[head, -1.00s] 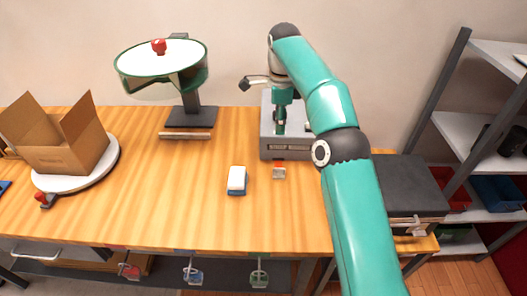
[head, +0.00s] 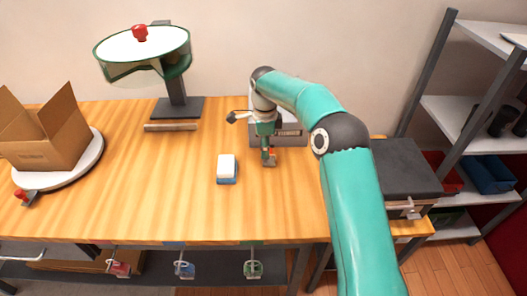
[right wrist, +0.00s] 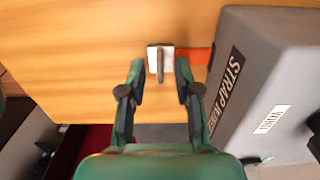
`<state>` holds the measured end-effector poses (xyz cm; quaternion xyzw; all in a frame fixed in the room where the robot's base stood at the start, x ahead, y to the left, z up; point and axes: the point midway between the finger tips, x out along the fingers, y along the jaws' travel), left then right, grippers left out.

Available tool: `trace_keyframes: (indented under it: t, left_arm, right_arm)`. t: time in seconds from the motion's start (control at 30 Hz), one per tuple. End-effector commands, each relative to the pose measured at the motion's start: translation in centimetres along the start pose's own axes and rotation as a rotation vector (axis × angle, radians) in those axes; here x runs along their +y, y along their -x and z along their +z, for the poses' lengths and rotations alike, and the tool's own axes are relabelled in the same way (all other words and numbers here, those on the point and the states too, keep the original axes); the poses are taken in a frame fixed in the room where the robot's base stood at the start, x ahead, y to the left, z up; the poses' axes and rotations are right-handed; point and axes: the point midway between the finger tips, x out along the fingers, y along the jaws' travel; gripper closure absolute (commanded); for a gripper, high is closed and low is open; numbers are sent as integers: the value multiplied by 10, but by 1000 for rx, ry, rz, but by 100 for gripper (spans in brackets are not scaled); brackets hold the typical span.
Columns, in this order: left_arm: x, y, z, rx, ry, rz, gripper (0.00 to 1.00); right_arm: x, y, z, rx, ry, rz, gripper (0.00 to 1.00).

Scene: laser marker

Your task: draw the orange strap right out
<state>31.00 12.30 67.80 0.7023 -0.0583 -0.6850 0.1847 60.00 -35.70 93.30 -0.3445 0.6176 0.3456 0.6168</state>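The orange strap (right wrist: 200,56) shows in the right wrist view as a short strip coming out of the grey strap box (right wrist: 250,75). Its outer end meets a small pale metal tab (right wrist: 153,53) with an upright grip. My right gripper (right wrist: 160,76) is open, with one finger on each side of the tab's grip; I cannot tell whether either touches it. In the head view, the right gripper (head: 268,157) points down just in front of the strap box (head: 290,140) and mostly hides the tab and strap. My left gripper is not in view.
A white and blue block (head: 226,168) lies left of the gripper. A stand with a round white top (head: 145,45) and an open carton (head: 45,140) on a turntable are farther left. A dark box (head: 402,168) stands at right. The table front is clear.

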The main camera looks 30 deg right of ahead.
Motion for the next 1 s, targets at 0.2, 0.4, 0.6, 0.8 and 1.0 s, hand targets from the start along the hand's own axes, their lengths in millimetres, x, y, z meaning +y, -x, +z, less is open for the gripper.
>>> trace_keyframes:
  t: [0.2,0.4,0.6,0.8,1.0]
  left_arm:
    - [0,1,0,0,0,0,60]
    - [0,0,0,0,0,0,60]
    - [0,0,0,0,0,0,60]
    - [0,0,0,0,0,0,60]
    - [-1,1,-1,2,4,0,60]
  right_arm:
    - [0,-13,-1,0,-1,-1,67]
    - [0,-14,-1,0,-1,-1,67]
    - [0,-13,-1,0,0,-1,90]
    - [0,-13,0,0,0,-1,100]
    - [4,-13,7,-1,5,-1,100]
